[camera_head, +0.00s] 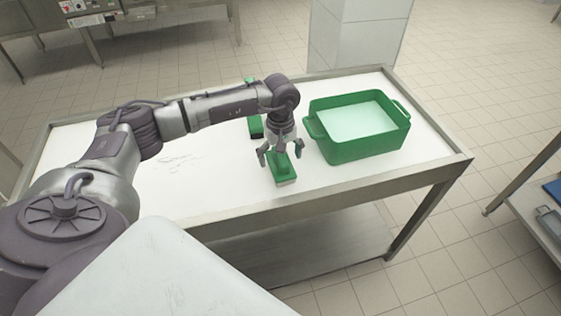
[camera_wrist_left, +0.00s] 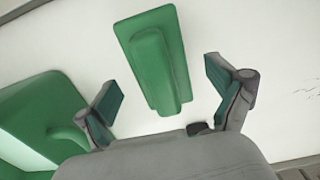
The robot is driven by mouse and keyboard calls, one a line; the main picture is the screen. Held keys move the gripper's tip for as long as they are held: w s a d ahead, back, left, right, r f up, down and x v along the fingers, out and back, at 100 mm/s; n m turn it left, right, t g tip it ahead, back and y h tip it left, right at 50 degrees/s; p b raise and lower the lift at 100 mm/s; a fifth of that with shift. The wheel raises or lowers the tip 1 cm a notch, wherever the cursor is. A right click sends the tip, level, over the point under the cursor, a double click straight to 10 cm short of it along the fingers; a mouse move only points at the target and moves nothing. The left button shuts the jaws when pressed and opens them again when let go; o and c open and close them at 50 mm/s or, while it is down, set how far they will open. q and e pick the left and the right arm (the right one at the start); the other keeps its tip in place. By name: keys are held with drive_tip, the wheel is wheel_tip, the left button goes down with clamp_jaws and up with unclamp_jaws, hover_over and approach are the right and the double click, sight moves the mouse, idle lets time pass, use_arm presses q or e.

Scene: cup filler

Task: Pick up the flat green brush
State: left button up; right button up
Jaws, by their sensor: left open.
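A flat green brush (camera_head: 284,176) with a raised grip on its back lies on the white tabletop near its front edge. My left gripper (camera_head: 280,158) is open just above it, with its fingers spread over the brush. In the left wrist view the brush (camera_wrist_left: 153,60) lies ahead of and between the two open fingers (camera_wrist_left: 165,95), with no finger visibly touching it. My right gripper is not in view.
A green bin (camera_head: 365,143) with pale contents or floor stands close to the right of the brush. Another green object (camera_head: 255,128) lies behind the gripper, partly hidden by my arm. The table's left part is mostly bare. A raised metal rim (camera_head: 325,191) edges the table.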

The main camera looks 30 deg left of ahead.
use_arm(q)
drive_tip(key=shift+f, duration=1.35)
drive_tip(key=c, duration=1.4)
drive_tip(key=shift+o, duration=0.2)
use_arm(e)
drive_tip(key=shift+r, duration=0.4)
use_arm(q)
drive_tip(key=shift+r, duration=0.1)
drive_tip(key=shift+r, duration=0.6)
wheel_tip(320, 180, up, 3)
drive_tip(key=shift+f+b, duration=0.1)
drive_tip(key=shift+b, duration=0.65)
drive_tip(key=s+d+r+b, duration=0.1)
drive_tip(key=d+r+b, duration=0.1)
drive_tip(key=d+r, duration=0.5)
drive_tip(key=d, duration=0.4)
drive_tip(key=shift+s+d+b, duration=0.3)
drive_tip(key=shift+s+d, duration=0.05)
drive_tip(key=o, duration=0.8)
drive_tip(key=shift+c, duration=0.2)
drive_tip(key=c, duration=0.5)
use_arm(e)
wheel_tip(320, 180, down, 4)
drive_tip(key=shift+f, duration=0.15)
